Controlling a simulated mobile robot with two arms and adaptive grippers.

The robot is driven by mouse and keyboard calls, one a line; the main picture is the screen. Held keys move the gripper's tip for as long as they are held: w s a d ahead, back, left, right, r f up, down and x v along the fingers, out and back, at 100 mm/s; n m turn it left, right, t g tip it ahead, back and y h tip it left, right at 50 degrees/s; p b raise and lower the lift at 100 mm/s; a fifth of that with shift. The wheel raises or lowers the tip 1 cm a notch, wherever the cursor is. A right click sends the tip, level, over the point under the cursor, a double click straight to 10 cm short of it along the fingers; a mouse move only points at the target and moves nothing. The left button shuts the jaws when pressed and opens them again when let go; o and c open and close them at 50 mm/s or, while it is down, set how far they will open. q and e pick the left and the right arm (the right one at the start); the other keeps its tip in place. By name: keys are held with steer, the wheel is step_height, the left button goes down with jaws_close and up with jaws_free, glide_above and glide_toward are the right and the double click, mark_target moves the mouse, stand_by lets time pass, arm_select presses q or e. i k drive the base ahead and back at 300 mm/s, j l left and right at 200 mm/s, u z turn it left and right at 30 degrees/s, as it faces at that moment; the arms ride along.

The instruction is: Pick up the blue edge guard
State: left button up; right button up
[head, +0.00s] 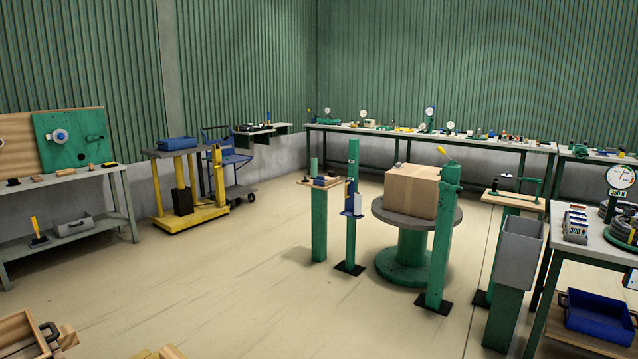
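I cannot make out for certain which thing is the blue edge guard. Several blue things show in the head view. A blue piece with a pale part (352,203) is on the slim green post left of the spool. A blue box-like thing (177,143) lies on top of the yellow lift cart. A blue tray (600,314) sits low under the right-hand table. Neither of my grippers is in view.
A cardboard box (411,190) stands on a spool (400,255) at centre right, with green posts around it. A grey bin (520,254) stands right. A workbench (72,184) is at the left. The floor (240,285) at centre left is clear.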

mark_target(320, 181)
steer(key=i+l+z, duration=0.35)
steer(key=i+l, duration=0.15)
steer(key=l, duration=0.2)
steer(key=i+l, duration=0.25)
steer(key=i, duration=0.2)
steer(key=i+l+z, duration=0.1)
steer(key=i+l, duration=0.2)
steer(key=i, duration=0.15)
steer(key=i+l, duration=0.2)
steer(key=i, duration=0.25)
steer(key=i+j+u, duration=0.2)
steer(key=i+u, duration=1)
steer(key=i+l+u, duration=0.15)
steer(key=i+u, duration=0.2)
steer(key=i+z, duration=0.1)
steer(key=i, duration=0.55)
steer(key=i+z, duration=0.1)
steer(key=i, duration=0.55)
steer(key=i+j+z, duration=0.1)
steer(key=i, duration=0.55)
steer(key=i+j, duration=0.05)
